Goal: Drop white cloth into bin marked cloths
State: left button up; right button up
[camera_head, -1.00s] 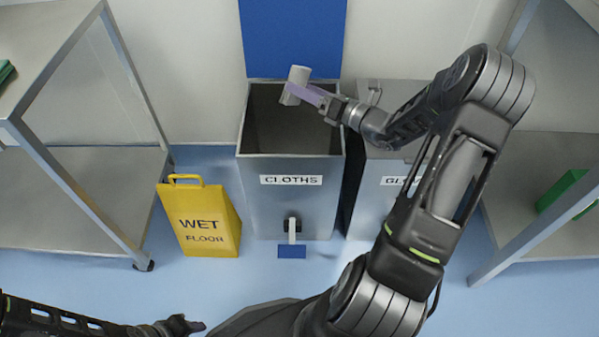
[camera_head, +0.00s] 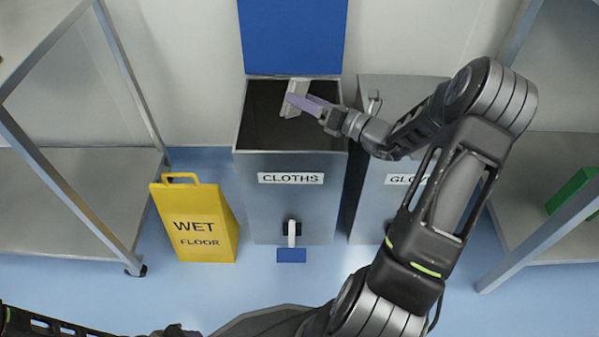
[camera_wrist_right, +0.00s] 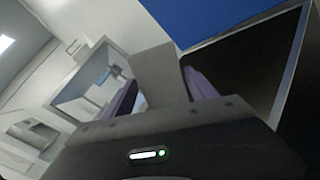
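The white cloth (camera_head: 296,98) is a small pale folded piece at the mouth of the grey metal bin marked CLOTHS (camera_head: 291,224). My right gripper (camera_head: 298,96) has purple fingers and is above the bin opening. The fingers look spread apart, with the cloth at their tips. In the right wrist view the cloth (camera_wrist_right: 158,72) is between the two fingers, close to the right-hand one; whether it still touches them is unclear.
A second grey bin (camera_head: 378,200), its label partly hidden by my right arm, stands right of the cloths bin. A yellow wet floor sign (camera_head: 204,240) stands to the left. Metal shelves flank both sides. A blue panel (camera_head: 291,35) rises behind the cloths bin.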

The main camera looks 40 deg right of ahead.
jog(key=o, duration=0.4)
notch_tip(320, 180, up, 10)
jog(key=p, duration=0.4)
jog(key=shift+p, duration=0.3)
dwell(0.6)
